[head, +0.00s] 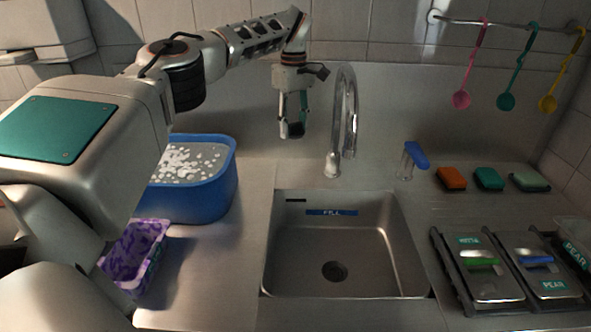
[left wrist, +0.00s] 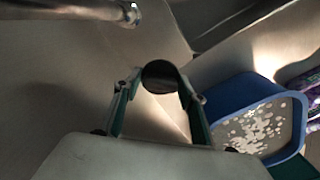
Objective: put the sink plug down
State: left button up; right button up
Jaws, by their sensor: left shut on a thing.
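My left gripper (head: 292,131) is up behind the sink, left of the faucet, pointing down above the steel counter. It is shut on a dark round sink plug (left wrist: 160,77), which shows between the fingertips in the left wrist view. In the head view the plug is small and dark at the fingertips, and its lower edge is hard to make out. The sink (head: 388,255) is empty, with a dark drain hole (head: 335,271) open in its floor. My right gripper is in neither view.
A blue tub (head: 232,185) of whitish foam or bits and a purple box (head: 150,250) stand left of the sink. Sponges and lidded containers (head: 495,268) sit at right.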

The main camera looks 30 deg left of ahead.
aim_at(295, 174)
pick_arm(q)
notch_tip(295, 174, down, 13)
jog(key=shift+b, duration=0.55)
jog(key=shift+f, duration=0.15)
jog(key=o, duration=1.1)
notch_tip(295, 174, up, 12)
jog(key=shift+r+p, duration=0.15)
jog(key=shift+p, duration=0.4)
